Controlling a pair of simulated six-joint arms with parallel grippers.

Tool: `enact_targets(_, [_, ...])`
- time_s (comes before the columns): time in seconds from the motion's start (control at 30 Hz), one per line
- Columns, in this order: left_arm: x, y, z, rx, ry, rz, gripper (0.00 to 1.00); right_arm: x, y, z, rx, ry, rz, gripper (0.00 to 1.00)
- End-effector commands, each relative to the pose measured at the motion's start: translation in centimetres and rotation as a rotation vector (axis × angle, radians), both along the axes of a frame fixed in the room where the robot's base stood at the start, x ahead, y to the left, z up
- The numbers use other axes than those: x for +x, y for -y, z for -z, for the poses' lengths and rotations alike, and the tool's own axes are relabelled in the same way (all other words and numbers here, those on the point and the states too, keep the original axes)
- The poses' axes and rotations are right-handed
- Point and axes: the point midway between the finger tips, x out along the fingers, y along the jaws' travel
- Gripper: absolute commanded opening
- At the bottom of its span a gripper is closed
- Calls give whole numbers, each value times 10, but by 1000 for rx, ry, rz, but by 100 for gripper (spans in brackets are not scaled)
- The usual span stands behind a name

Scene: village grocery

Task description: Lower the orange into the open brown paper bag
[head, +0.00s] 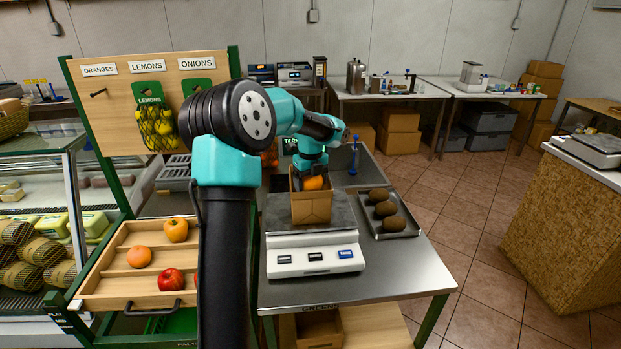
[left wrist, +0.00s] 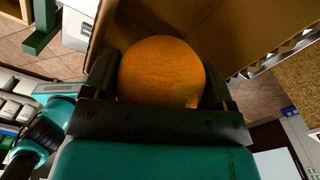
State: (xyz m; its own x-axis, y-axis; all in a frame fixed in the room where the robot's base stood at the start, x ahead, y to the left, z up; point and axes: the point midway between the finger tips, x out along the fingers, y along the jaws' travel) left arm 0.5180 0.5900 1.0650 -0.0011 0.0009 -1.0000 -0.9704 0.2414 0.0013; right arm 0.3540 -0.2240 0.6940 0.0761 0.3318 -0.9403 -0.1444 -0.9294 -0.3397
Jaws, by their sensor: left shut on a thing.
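The orange (head: 313,183) is between the fingers of my left gripper (head: 309,179), at the mouth of the open brown paper bag (head: 312,209). The bag stands upright on a scale. In the left wrist view the orange (left wrist: 162,72) is gripped between two dark fingers, with a brown bag wall (left wrist: 225,30) beyond it. The orange's lower part and the bag's floor are hidden. The gap between orange and bag wall cannot be judged well. My right gripper is not in view.
The grey scale (head: 315,260) sits on a steel counter (head: 400,262). A tray (head: 408,228) with several brown items is right of the bag. A wooden drawer (head: 105,286) at left holds another orange fruit (head: 139,257) and a red one (head: 170,280). My left arm crosses the middle.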

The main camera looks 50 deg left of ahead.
Motion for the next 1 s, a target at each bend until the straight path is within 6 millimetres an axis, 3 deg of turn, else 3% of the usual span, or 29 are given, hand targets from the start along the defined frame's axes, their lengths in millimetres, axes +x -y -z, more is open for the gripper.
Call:
enact_targets(0.33, [0, 0, 1, 1, 1, 0, 49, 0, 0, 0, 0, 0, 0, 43])
enact_targets(0.37, [0, 0, 1, 1, 1, 0, 80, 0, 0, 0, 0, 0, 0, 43])
enact_targets(0.57, [0, 0, 1, 0, 1, 0, 99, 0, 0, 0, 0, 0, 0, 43])
enact_targets(0.87, [0, 0, 0, 0, 0, 0, 100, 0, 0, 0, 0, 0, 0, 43])
enact_targets(1.0, [0, 0, -9, 0, 2, -1, 100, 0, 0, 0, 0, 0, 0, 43])
